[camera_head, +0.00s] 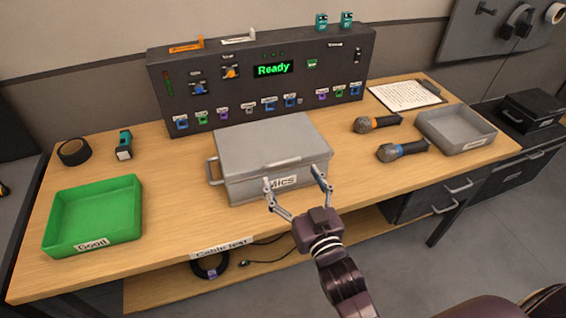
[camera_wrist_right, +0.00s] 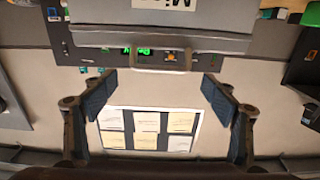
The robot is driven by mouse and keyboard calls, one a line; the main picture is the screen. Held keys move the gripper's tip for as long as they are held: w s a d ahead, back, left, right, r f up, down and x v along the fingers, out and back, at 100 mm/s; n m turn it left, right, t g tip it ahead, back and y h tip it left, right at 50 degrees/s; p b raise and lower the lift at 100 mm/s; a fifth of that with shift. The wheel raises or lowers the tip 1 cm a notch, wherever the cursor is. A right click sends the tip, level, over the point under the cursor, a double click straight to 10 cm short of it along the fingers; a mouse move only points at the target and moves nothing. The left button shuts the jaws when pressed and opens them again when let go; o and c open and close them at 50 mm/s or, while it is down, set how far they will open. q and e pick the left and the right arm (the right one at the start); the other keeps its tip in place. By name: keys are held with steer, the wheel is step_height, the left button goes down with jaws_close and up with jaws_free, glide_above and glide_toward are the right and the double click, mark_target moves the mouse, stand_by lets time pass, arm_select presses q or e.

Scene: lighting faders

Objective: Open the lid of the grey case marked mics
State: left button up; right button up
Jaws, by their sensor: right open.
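The grey case (camera_head: 272,150) marked Mics sits shut on the wooden table, its lid down flat. Its label (camera_head: 281,182) is on the front face, and a handle (camera_head: 212,172) sticks out at its left end. My right gripper (camera_head: 293,176) is open and empty at the front of the case, its fingers spread in front of the label. In the right wrist view the case (camera_wrist_right: 110,32) is upside down at the top, with a pale bar handle (camera_wrist_right: 166,71) at its edge, between the spread fingers (camera_wrist_right: 160,82). Contact cannot be told. My left gripper is not in view.
A dark console (camera_head: 265,80) with a lit Ready display stands behind the case. A green tray (camera_head: 92,238) is at left, near black tape (camera_head: 74,152). Two microphones (camera_head: 376,122) (camera_head: 402,150) and a grey tray (camera_head: 457,130) are at right.

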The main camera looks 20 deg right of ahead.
mark_target(284, 163)
steer(key=w, duration=0.6)
steer(key=shift+a+p, duration=0.1)
steer(key=shift+p, duration=0.3)
